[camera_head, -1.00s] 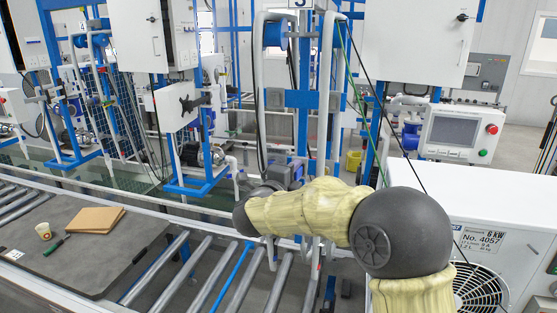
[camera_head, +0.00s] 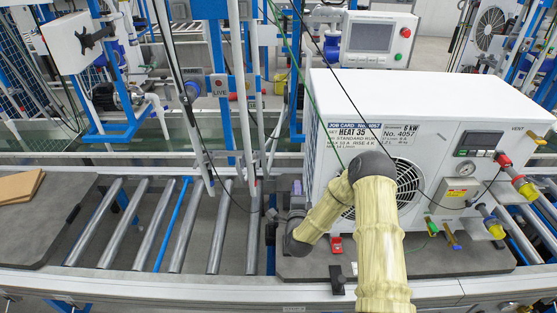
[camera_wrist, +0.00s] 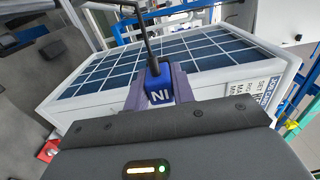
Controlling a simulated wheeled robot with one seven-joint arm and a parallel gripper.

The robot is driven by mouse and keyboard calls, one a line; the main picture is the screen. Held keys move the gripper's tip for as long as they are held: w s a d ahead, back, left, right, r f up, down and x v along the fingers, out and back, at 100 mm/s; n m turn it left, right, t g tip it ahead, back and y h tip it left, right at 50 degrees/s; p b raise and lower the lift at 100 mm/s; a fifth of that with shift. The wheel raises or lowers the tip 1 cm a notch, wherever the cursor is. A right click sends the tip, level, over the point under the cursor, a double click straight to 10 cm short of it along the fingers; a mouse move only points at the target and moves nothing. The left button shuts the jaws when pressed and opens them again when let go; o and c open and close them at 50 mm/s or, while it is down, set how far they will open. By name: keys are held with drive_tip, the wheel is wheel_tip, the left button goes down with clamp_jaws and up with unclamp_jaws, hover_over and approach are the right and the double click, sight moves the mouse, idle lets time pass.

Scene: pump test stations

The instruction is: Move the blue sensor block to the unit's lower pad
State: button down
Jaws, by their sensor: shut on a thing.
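The white unit (camera_head: 345,105) stands at the right of the head view. Its side with a dark blue gridded panel (camera_wrist: 110,68) lies just beyond the block in the wrist view. I cannot tell whether the block touches it. In the head view my gripper (camera_head: 270,214) is at the unit's left side, and the block is not clearly visible there. I cannot make out the lower pad.
A small red item (camera_head: 335,245) sits at the unit's lower front edge. Green and black cables hang across the unit's face. Bare rollers (camera_head: 213,225) lie left of my gripper. A grey board (camera_head: 45,225) carries a brown cardboard piece (camera_head: 20,186) at the far left.

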drive_tip(key=s+d+f+n+y, duration=0.1)
drive_tip(key=s+d+f, duration=0.2)
drive_tip(key=s+f, duration=0.5)
wheel_tip(320, 180, down, 2)
drive_tip(key=shift+s+d+f+y+b, duration=0.15)
drive_tip(key=shift+s+d+y+b, duration=0.05)
drive_tip(key=shift+d+y+b, duration=0.2)
drive_tip(key=shift+a, duration=0.1)
